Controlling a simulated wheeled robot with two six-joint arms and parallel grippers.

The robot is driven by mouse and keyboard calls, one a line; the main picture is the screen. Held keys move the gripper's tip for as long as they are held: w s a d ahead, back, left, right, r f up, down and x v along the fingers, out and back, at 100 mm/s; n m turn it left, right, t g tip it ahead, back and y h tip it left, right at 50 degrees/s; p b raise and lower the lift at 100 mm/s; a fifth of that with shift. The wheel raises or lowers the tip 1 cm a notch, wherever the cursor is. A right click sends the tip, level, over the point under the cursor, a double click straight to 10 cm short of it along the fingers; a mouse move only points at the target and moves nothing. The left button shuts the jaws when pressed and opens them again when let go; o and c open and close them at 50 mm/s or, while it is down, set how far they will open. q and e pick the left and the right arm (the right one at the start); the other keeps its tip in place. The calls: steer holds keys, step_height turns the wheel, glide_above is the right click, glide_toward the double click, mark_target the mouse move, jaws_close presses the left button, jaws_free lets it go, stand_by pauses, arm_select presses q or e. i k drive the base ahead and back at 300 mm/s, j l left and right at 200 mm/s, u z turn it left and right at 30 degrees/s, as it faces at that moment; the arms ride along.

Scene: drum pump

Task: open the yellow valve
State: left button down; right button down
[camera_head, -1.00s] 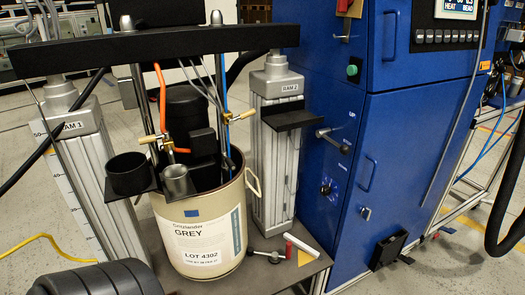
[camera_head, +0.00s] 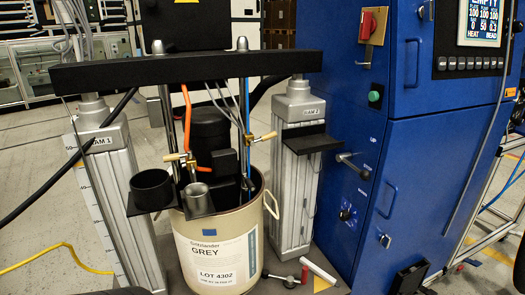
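Two small valves with brass-yellow handles show at the drum pump. The left valve (camera_head: 180,157) sits beside the orange hose, above the drum's left rim. The right valve (camera_head: 262,137) sits by the blue line, in front of the RAM 2 column, its handle pointing to the right. I cannot tell which one is the task's yellow valve, nor whether either is open. The pump (camera_head: 210,135) stands dark in the cream drum (camera_head: 216,245) labelled GREY, LOT 4302. Neither of my grippers is in view.
A black crossbeam (camera_head: 180,70) spans the RAM 1 column (camera_head: 105,170) and RAM 2 column (camera_head: 293,175) above the valves. A black cup (camera_head: 152,190) stands at the drum's left. A blue cabinet (camera_head: 400,150) with a lever (camera_head: 352,163) fills the right. A yellow hose (camera_head: 60,249) lies on the floor.

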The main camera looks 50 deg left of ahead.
mark_target(267, 137)
steer(key=j+u, duration=0.1)
steer(key=u, duration=0.35)
steer(key=j+u, duration=0.1)
steer(key=u, duration=0.35)
steer(key=j+u, duration=0.15)
steer(key=u, duration=0.3)
steer(key=j+u, duration=0.15)
steer(key=u, duration=0.25)
steer(key=j+u, duration=0.1)
steer(key=u, duration=0.35)
